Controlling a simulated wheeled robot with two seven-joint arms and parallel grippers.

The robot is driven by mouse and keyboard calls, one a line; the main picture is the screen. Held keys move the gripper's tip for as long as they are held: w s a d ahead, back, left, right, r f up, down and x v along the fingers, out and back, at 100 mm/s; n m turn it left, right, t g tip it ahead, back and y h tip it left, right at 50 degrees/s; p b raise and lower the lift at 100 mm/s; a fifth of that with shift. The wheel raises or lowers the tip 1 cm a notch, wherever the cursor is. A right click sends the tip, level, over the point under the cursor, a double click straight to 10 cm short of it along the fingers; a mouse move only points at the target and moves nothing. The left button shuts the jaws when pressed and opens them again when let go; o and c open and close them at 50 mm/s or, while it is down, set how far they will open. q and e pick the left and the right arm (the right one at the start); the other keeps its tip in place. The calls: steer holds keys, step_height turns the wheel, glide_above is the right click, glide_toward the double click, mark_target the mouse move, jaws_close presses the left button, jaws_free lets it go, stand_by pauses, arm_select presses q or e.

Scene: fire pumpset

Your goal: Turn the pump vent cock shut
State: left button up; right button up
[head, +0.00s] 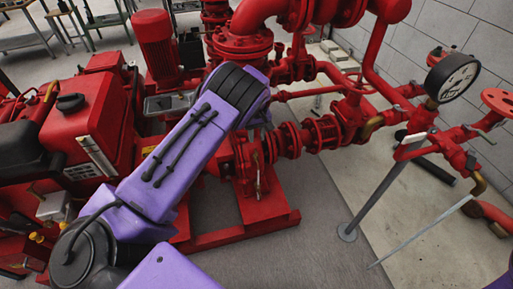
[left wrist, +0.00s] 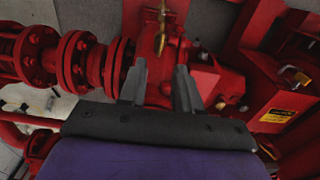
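The red pump (head: 246,165) stands at the middle of the head view, with a brass cock and its lever (head: 257,180) on its near face. In the left wrist view a brass cock (left wrist: 162,25) shows at the top centre, just beyond the fingertips; I take it for the vent cock. My left gripper (left wrist: 161,72) is open, its two grey fingers apart with nothing held between them. The fingers appear close to the red pump casing but apart from the cock. In the head view my purple left arm mostly hides the gripper. My right gripper is not in view.
Red flanged pipes (head: 300,137) run right from the pump. A pressure gauge (head: 452,77) and a slanted grey support post (head: 385,185) stand at the right. A red engine (head: 85,115) fills the left. Grey floor in front of the pump is clear.

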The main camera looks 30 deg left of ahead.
arm_select(q)
step_height(320, 180, down, 8)
steer(key=shift+f, duration=0.1)
jaws_close()
